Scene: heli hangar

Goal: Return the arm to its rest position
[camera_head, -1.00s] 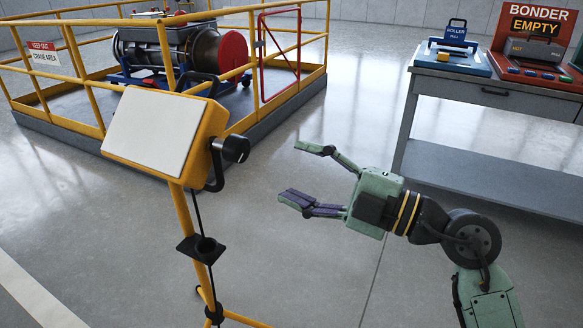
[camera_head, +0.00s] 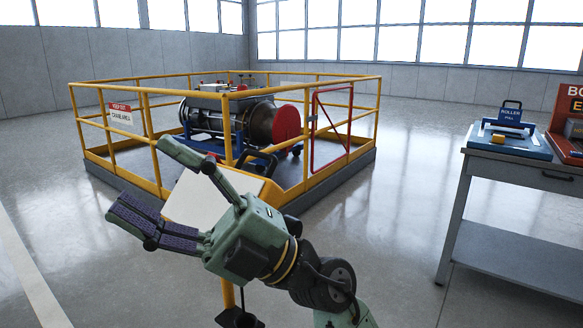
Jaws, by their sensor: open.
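My gripper (camera_head: 150,190) is green with dark ribbed finger pads. It is open, with nothing between its fingers, and points to the upper left in the lower middle of the head view. My arm comes up from the bottom edge, right of centre, with a bent wrist. Behind the gripper stands a yellow post with a tilted pale panel (camera_head: 190,200). My gripper and wrist hide much of the panel and post. I cannot tell how far the fingers are from the panel.
A yellow railed enclosure (camera_head: 120,172) holds a large engine-like machine (camera_head: 213,117) with a red end. A workbench (camera_head: 520,258) at right carries a blue roller station (camera_head: 510,140) and a partly cut-off bonder (camera_head: 568,145). The floor between them is clear.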

